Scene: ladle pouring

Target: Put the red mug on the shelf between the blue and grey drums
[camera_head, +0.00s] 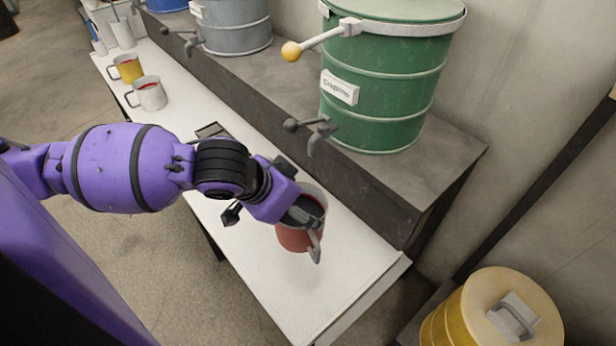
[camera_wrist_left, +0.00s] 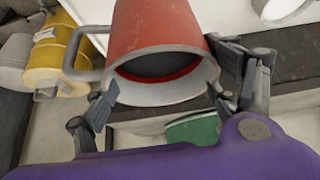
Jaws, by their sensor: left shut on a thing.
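The red mug (camera_head: 293,239) is in the jaws of my left gripper (camera_head: 302,214), at the near end of the white counter. The left wrist view shows the mug (camera_wrist_left: 158,38) between the two fingers, its rim toward the camera and its handle to the left. It seems held above the counter, but the gap is hard to judge. The blue drum (camera_head: 167,4) and the grey drum (camera_head: 236,28) stand far off at the top left on the dark grey shelf (camera_head: 275,75); the blue one is mostly cut off. My right gripper is out of view.
A green drum (camera_head: 385,85) with a tap and yellow-knobbed lever stands on the shelf's near end. A yellow mug (camera_head: 128,70) and a white mug (camera_head: 151,97) stand on the white counter (camera_head: 190,135). A yellow drum (camera_head: 470,325) is at the lower right.

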